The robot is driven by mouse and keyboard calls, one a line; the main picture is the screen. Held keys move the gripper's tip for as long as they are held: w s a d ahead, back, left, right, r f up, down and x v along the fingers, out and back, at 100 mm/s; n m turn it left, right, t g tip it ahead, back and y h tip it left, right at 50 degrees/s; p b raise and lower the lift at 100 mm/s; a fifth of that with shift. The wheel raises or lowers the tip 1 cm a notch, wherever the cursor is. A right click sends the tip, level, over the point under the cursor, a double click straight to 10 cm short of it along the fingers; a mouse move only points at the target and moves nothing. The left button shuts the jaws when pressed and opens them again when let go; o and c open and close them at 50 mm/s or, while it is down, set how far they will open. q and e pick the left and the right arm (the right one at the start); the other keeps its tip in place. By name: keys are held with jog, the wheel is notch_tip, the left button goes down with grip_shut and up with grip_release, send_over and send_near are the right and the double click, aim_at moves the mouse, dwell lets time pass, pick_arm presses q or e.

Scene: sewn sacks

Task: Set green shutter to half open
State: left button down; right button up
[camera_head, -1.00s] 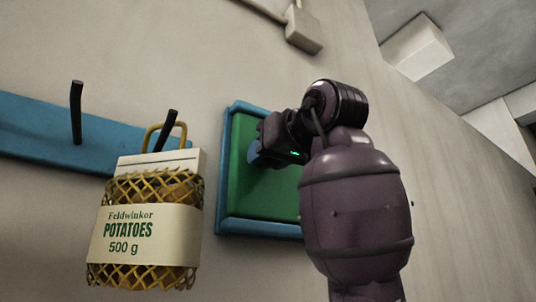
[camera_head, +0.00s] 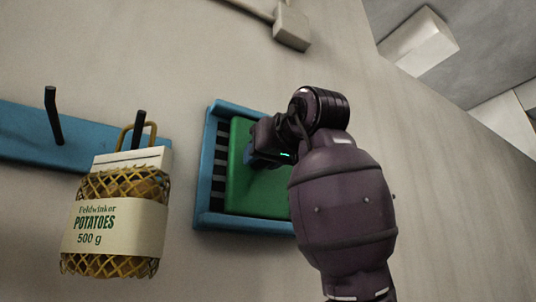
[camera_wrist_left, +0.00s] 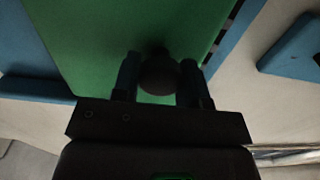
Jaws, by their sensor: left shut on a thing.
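The green shutter (camera_head: 240,180) sits in a blue frame (camera_head: 206,190) on the wall. A strip of dark slatted opening (camera_head: 219,165) shows between the frame's left side and the shutter's left edge. My left gripper (camera_head: 254,158) is at the shutter's face, partly hidden by my arm. In the left wrist view the gripper (camera_wrist_left: 158,80) is shut on a dark round knob (camera_wrist_left: 158,72) on the green shutter (camera_wrist_left: 110,35). The right part of the shutter is hidden behind my arm in the head view. My right gripper is not in view.
A net bag of potatoes (camera_head: 115,225) hangs from a dark hook on a blue rail (camera_head: 25,140) to the left. Another dark hook (camera_head: 53,115) is bare. A pale box-like fitting (camera_head: 291,30) is on the wall above. The wall between bag and frame is clear.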

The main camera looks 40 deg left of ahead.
pick_arm(q)
jog(key=w, duration=0.1)
jog(key=w+d, duration=0.1)
jog(key=w+p, duration=0.1)
jog(key=shift+w+d, duration=0.25)
jog(key=shift+w, duration=0.1)
jog(key=c, duration=0.7)
grip_release()
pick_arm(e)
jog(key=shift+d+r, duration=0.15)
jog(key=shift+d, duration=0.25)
pick_arm(q)
jog(key=shift+d, duration=0.1)
jog(key=b+v, duration=0.2)
jog(key=v, duration=0.8)
jog(key=shift+s+d+b, duration=0.1)
jog(key=shift+d+b, duration=0.2)
jog(key=shift+d, duration=0.05)
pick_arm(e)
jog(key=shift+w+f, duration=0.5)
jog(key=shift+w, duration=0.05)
